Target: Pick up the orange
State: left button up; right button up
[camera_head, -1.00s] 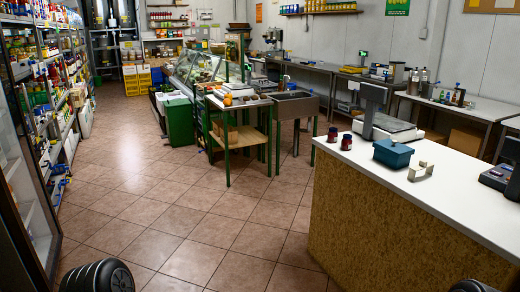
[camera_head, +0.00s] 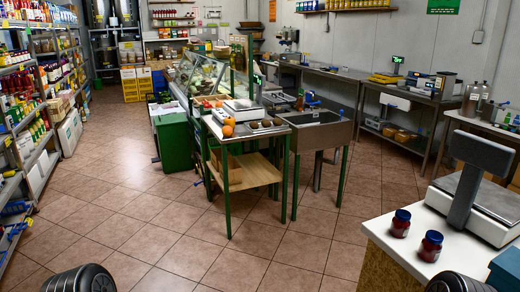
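An orange (camera_head: 227,130) sits at the front left corner of a small green-legged table (camera_head: 262,136) in the middle distance. A second orange-coloured round shape shows right behind it, partly overlapped; it is too small to tell more. A white scale (camera_head: 244,110) stands behind them, and several brown round items (camera_head: 266,124) lie to their right. Neither of my grippers is in view; only dark rounded parts of my arms show at the bottom edge.
A counter with two dark red jars (camera_head: 401,223) and a large scale (camera_head: 480,200) stands at the near right. A green bin (camera_head: 173,142) stands left of the table, a metal sink (camera_head: 318,130) right of it. Shelves line the left wall. The tiled floor (camera_head: 160,225) before the table is clear.

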aim_at(226, 131)
jog(key=i, duration=0.95)
jog(key=i+j+z, duration=0.1)
jog(key=i, duration=0.85)
jog(key=i+j, duration=0.1)
jog(key=i, duration=0.85)
jog(key=i+j+z, duration=0.1)
jog(key=i+z, duration=0.2)
jog(key=i, duration=0.3)
